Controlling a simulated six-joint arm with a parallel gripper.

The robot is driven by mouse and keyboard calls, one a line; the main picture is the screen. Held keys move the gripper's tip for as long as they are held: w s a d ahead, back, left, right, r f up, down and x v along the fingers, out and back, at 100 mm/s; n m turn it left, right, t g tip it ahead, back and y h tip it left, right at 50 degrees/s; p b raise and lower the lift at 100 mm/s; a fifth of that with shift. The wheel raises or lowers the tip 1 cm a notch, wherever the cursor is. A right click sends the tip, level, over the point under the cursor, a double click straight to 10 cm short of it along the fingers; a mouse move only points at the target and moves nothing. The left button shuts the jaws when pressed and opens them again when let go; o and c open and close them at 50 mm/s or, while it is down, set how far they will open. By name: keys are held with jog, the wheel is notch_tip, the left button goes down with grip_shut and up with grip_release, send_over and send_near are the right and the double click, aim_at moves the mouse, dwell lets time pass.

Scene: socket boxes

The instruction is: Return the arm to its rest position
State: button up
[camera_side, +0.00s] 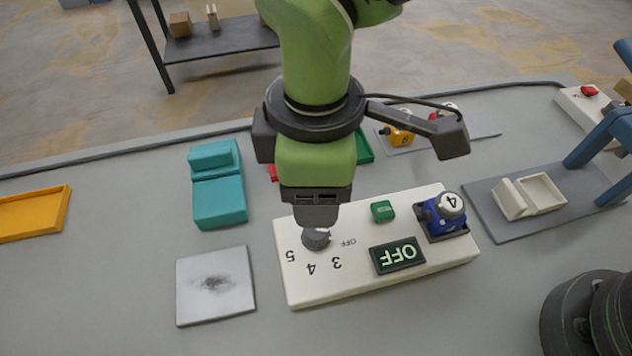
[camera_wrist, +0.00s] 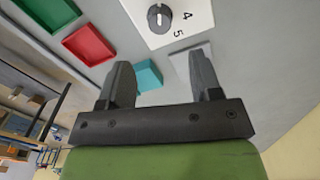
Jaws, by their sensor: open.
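My gripper (camera_side: 316,218) hangs over the left part of a white socket box (camera_side: 300,285), just behind its grey dial (camera_side: 316,239) in the side view. In the wrist view, my gripper (camera_wrist: 163,72) has its fingers spread with nothing between them. The dial (camera_wrist: 159,18) shows beyond the fingertips, apart from them. The dial is ringed by OFF, 3, 4 and 5 marks. The display (camera_side: 397,256) reads OFF, upside down in the side view. A blue block with a white cap marked 4 (camera_side: 447,212) sits in the box's right end. A green button (camera_side: 382,211) is beside the display.
A teal box (camera_side: 219,200), a grey plate with a dark smudge (camera_side: 215,285) and an orange tray (camera_side: 35,212) lie to the left. A grey mat with a cream open box (camera_side: 540,190) and a blue frame (camera_side: 600,145) stand right. Red (camera_wrist: 88,44) and green trays lie behind.

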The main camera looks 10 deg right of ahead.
dwell(0.3)
jog(key=w+d+r+m+t+y, duration=0.25)
jog(key=d+r+m, duration=0.65)
jog(key=d+r, duration=0.65)
jog(key=s+d+r+m+t, duration=0.2)
jog(key=s+d+m+t, duration=0.2)
jog(key=s+d+m, duration=0.6)
jog(key=s+d, duration=0.1)
jog(key=d, duration=0.3)
jog(key=shift+s+r+t, duration=0.15)
jog(key=shift+s+t, duration=0.05)
jog(key=shift+t, duration=0.15)
